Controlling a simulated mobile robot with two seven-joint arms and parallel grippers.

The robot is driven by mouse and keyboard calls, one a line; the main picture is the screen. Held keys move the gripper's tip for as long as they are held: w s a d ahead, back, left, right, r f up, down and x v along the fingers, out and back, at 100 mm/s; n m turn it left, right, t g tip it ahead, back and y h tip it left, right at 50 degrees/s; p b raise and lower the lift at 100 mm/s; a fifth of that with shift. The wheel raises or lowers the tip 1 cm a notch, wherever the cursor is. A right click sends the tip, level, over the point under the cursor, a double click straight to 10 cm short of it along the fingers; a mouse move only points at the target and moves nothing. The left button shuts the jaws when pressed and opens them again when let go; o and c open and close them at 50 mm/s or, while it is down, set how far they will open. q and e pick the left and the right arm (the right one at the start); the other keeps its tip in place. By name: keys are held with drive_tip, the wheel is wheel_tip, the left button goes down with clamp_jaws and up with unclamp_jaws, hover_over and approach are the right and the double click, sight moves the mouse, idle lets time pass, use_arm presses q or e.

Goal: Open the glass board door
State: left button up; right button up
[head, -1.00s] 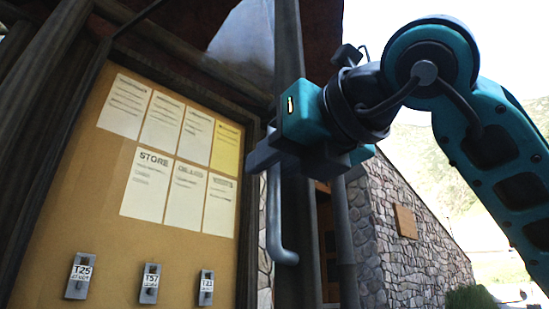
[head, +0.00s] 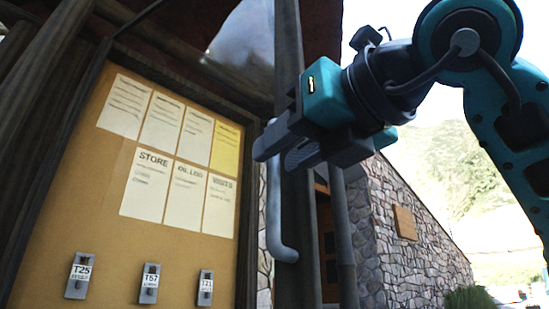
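The notice board (head: 110,225) stands at the left, with papers on it in view. A dark upright post (head: 291,60), apparently the glass door's edge frame, stands to the right of the board. A grey bent bar handle (head: 274,215) runs along it. A pale reflection (head: 242,45) at the top suggests the glass pane. My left gripper is not in view.
Three tagged clips hang low on the board, one of them at the left (head: 79,276). A stone wall (head: 415,250) with a brown plaque (head: 405,222) stands behind at the right. Open ground and hillside lie beyond.

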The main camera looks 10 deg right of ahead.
drive_tip(key=b+v, duration=0.1)
drive_tip(key=v, duration=0.9)
drive_tip(key=shift+s+d, duration=0.1)
drive_tip(key=shift+s, duration=0.05)
drive_tip(key=shift+c, duration=0.4)
